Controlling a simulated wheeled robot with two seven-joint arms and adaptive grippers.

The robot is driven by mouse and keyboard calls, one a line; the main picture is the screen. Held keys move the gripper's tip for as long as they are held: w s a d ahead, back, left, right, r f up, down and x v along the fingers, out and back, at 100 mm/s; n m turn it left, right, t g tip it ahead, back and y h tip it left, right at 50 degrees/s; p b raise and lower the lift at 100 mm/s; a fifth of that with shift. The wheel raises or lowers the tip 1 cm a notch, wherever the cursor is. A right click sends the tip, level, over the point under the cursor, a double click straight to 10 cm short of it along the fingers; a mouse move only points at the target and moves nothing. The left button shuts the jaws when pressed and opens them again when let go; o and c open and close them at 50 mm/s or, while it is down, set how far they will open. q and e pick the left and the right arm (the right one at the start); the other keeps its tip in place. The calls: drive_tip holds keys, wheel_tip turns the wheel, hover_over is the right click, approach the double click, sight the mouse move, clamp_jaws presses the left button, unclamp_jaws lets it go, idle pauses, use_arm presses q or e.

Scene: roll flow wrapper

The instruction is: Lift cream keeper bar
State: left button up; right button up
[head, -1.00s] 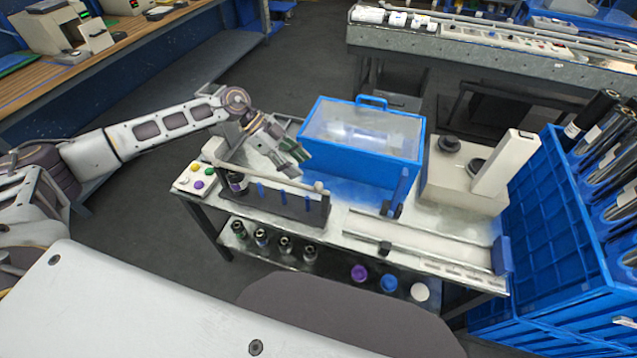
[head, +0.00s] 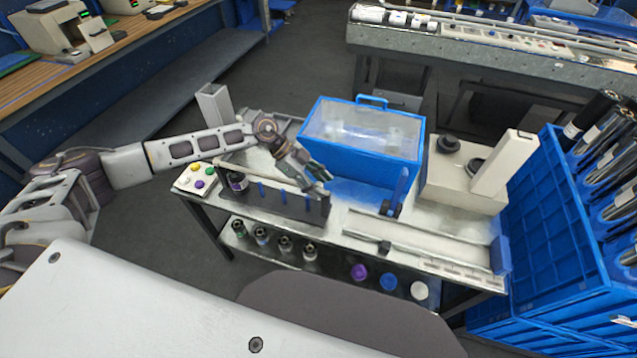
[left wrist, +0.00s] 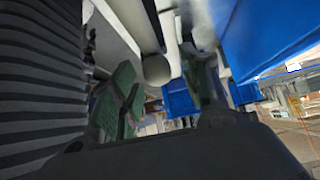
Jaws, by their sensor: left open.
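The cream keeper bar (head: 248,172) lies along the top of a dark rack (head: 290,207) with blue pegs, at the front left of the table. My left gripper (head: 318,177) is open over the bar's right end and points down toward it. In the left wrist view the bar (left wrist: 156,68) shows its round end between the two green-padded fingers (left wrist: 165,95), with space beside it. I cannot tell whether a finger touches it. My right gripper is not in view.
A blue box with a clear lid (head: 365,138) stands close behind the gripper. A button panel (head: 196,180) is left of the rack, and a dark roll (head: 238,181) sits at its left end. A flat track (head: 420,238) and a cream machine (head: 465,180) are to the right.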

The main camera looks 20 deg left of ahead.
use_arm(q)
clamp_jaws()
idle(0.3)
drive_tip(key=shift+r, duration=0.1)
